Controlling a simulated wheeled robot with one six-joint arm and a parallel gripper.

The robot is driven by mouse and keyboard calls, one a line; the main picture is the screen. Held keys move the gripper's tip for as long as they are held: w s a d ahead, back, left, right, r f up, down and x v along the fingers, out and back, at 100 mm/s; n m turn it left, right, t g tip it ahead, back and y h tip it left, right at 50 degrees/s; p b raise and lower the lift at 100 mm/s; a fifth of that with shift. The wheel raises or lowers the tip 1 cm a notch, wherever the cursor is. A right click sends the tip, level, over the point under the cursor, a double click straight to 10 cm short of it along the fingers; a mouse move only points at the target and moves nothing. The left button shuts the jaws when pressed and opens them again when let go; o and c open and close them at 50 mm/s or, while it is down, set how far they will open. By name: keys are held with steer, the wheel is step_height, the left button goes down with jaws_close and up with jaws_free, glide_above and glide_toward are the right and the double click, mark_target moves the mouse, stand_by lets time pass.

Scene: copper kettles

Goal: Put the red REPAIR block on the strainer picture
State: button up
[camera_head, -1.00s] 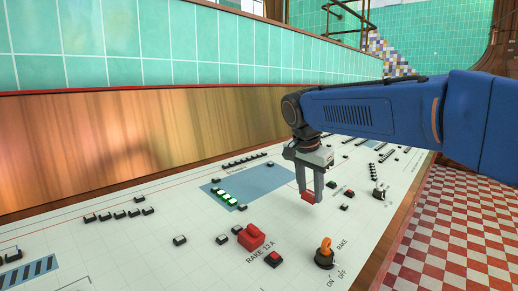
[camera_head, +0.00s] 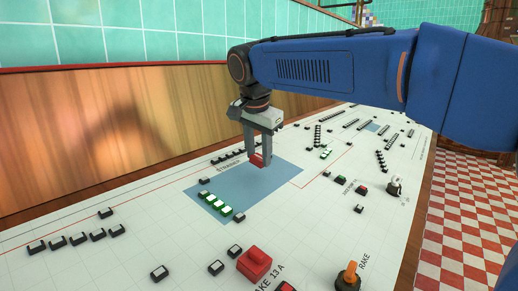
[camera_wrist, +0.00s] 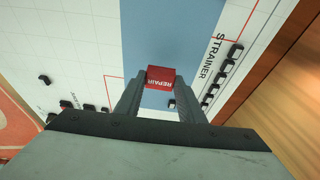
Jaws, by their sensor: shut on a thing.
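The red REPAIR block (camera_wrist: 160,77) is held between the two fingers of my gripper (camera_wrist: 158,92), its lettering facing the wrist camera. In the head view my gripper (camera_head: 259,160) points down with the red block (camera_head: 257,161) at its fingertips. The block hangs above the far part of the blue strainer picture (camera_head: 262,188); the exact height is hard to tell. The blue area also shows behind the block in the wrist view (camera_wrist: 175,40), with the word STRAINER beside it.
Several green-lit switches (camera_head: 216,204) sit on the blue area's near left part. A red block-shaped button (camera_head: 254,263) and an orange RAKE knob (camera_head: 349,275) stand at the front. A row of black switches (camera_head: 230,156) lines the far edge. The blue area's right part is clear.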

steer(key=shift+w+a+f, duration=0.1)
steer(key=shift+a+f, duration=0.05)
steer(key=shift+f, duration=0.75)
steer(key=shift+w+a+f, duration=0.1)
steer(key=shift+f, duration=0.8)
steer(key=shift+a+f, duration=0.1)
steer(key=shift+f, duration=0.25)
stand_by(1.0)
steer(key=o, duration=1.2)
steer(key=shift+r, duration=0.1)
steer(key=shift+v, duration=3.9)
steer(key=shift+w, duration=0.1)
